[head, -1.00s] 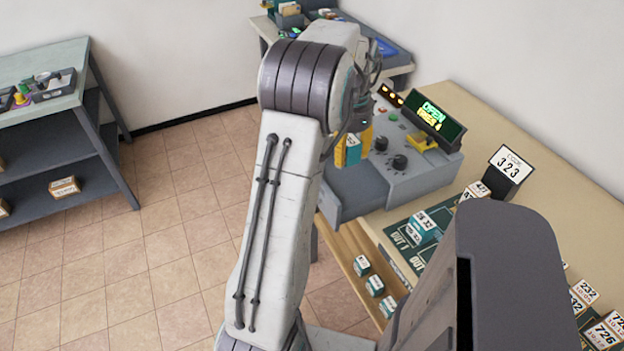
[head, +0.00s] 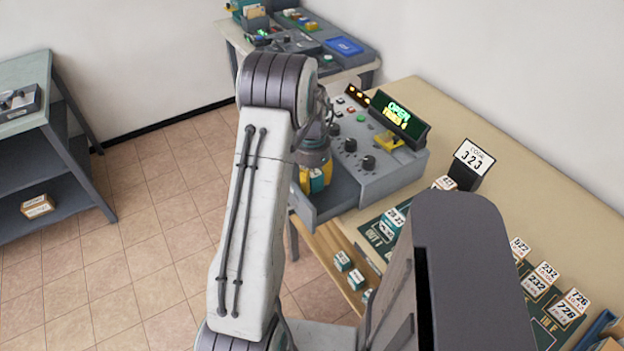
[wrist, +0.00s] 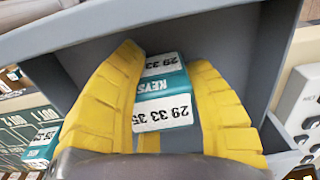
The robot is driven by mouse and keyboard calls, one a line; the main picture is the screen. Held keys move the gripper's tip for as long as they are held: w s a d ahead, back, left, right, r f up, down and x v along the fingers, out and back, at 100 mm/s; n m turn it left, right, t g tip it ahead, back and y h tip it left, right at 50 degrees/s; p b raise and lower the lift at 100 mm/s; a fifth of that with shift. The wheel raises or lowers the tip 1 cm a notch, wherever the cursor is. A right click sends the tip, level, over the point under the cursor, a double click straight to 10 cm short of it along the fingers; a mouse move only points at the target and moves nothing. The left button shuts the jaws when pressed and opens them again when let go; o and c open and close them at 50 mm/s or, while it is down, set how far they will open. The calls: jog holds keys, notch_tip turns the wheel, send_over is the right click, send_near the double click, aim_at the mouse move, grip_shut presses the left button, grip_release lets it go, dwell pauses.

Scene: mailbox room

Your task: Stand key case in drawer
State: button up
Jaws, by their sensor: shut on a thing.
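The key case is a small teal box with white number labels and the word KEYS; it shows in the wrist view (wrist: 163,92) and in the head view (head: 317,181). My gripper (head: 314,172), with yellow fingers in the wrist view (wrist: 166,70), is shut on it, one finger on each side. The open grey drawer (head: 345,188) of the console lies around the case in the wrist view (wrist: 262,22). The case is within the drawer's outline, at or just above its floor; whether it touches the floor cannot be told.
The grey console (head: 380,165) with knobs and a lit OPEN sign (head: 398,115) stands behind the drawer. Several similar boxes (head: 343,261) sit on a lower shelf and on the counter at right. The floor at left is clear.

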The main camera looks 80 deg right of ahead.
aim_at(312, 171)
jog(key=shift+f, duration=0.4)
jog(key=shift+f, duration=0.1)
jog(key=o, duration=1.2)
notch_tip(312, 171, up, 3)
jog(key=shift+f, duration=0.1)
jog(key=shift+r+b, duration=0.35)
jog(key=shift+b, duration=0.45)
notch_tip(312, 171, up, 8)
jog(key=b, duration=0.2)
jog(key=shift+a+r+b, duration=0.1)
jog(key=shift+r+b, duration=0.15)
jog(key=shift+b, duration=0.15)
jog(key=shift+r, duration=0.15)
